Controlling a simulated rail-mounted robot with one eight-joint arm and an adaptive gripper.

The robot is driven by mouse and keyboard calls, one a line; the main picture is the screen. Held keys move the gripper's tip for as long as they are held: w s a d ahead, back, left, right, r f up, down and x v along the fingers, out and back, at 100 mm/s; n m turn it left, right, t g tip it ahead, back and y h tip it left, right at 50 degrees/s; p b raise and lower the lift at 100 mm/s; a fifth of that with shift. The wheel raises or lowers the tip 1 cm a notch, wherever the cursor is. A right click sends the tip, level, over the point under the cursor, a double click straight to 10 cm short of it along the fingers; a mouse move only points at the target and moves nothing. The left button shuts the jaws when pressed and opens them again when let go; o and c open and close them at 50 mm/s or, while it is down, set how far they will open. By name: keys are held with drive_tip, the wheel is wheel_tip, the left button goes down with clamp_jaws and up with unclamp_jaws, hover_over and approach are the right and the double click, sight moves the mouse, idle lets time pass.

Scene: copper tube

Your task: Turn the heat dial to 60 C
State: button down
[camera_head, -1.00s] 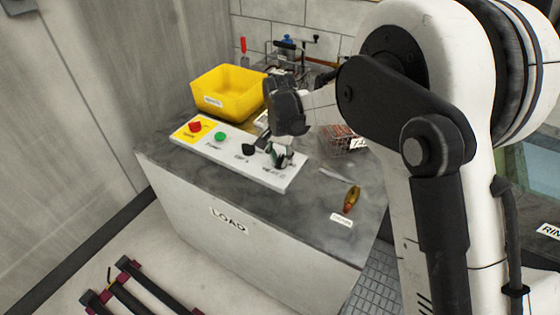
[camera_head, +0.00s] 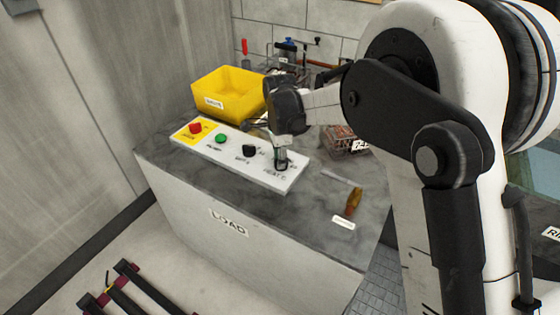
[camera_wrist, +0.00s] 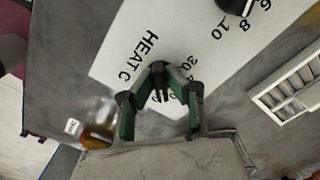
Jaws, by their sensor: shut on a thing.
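The white control panel (camera_head: 228,156) lies on the grey counter. My gripper (camera_head: 281,159) points down at the panel's right end, over the heat dial. In the wrist view the fingertips (camera_wrist: 160,82) are close together beside the "HEAT C" label (camera_wrist: 137,57). They are shut on the heat dial, which they hide, so its pointer and setting cannot be read. Part of its scale, with a 30, shows (camera_wrist: 183,64) just past the fingers.
Left of my gripper on the panel are a black dial (camera_head: 249,151), a green button (camera_head: 221,139) and a red button (camera_head: 196,128). A yellow bin (camera_head: 228,92) stands behind. A wire basket (camera_head: 345,141) and an amber-handled tool (camera_head: 353,202) lie to the right.

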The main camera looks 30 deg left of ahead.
drive_tip(key=shift+m, duration=1.6)
drive_tip(key=c, duration=1.8)
unclamp_jaws()
drive_tip(key=shift+o, duration=0.2)
drive_tip(key=shift+r, duration=0.1)
wheel_tip(320, 180, up, 12)
